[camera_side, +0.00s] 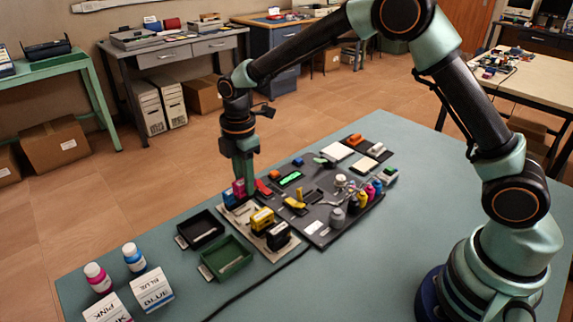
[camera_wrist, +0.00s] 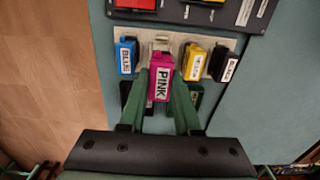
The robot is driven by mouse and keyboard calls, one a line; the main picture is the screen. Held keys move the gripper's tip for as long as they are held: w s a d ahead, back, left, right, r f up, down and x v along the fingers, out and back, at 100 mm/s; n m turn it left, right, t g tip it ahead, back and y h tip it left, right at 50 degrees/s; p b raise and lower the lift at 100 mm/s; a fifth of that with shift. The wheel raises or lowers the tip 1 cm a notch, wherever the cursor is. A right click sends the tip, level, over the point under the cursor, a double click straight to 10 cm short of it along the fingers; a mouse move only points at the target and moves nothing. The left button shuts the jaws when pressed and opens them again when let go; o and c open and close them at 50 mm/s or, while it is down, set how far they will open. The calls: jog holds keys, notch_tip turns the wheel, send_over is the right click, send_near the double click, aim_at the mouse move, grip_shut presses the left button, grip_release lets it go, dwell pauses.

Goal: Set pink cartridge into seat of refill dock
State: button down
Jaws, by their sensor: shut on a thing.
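My gripper (camera_wrist: 161,88) has its green fingers shut on the pink cartridge (camera_wrist: 161,77), whose PINK label faces the wrist camera. In the side view my gripper (camera_side: 244,182) points down with the pink cartridge (camera_side: 239,189) at its tip, over the left part of the refill dock. The dock's beige plate (camera_wrist: 143,40) carries a blue cartridge (camera_wrist: 126,56) left of the pink one, and yellow (camera_wrist: 194,62) and black (camera_wrist: 223,63) cartridges to its right. A pale seat bracket (camera_wrist: 160,42) shows just beyond the pink cartridge. I cannot tell whether the cartridge touches the seat; its lower part is hidden.
A black tray (camera_side: 200,230) and a green tray (camera_side: 227,259) lie in front of the dock. Pink (camera_side: 97,278) and blue (camera_side: 134,258) bottles stand behind label cards (camera_side: 152,290). A dark board (camera_side: 312,225) with many small parts lies beyond the dock.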

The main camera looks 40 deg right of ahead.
jog(key=shift+r, duration=0.25)
jog(key=c, duration=1.2)
grip_release()
grip_shut()
jog(key=s+d+r, duration=0.1)
jog(key=s+d, duration=0.2)
jog(key=d, duration=0.5)
jog(key=s+d, duration=0.3)
jog(key=d, duration=0.5)
jog(key=shift+f, duration=2.95)
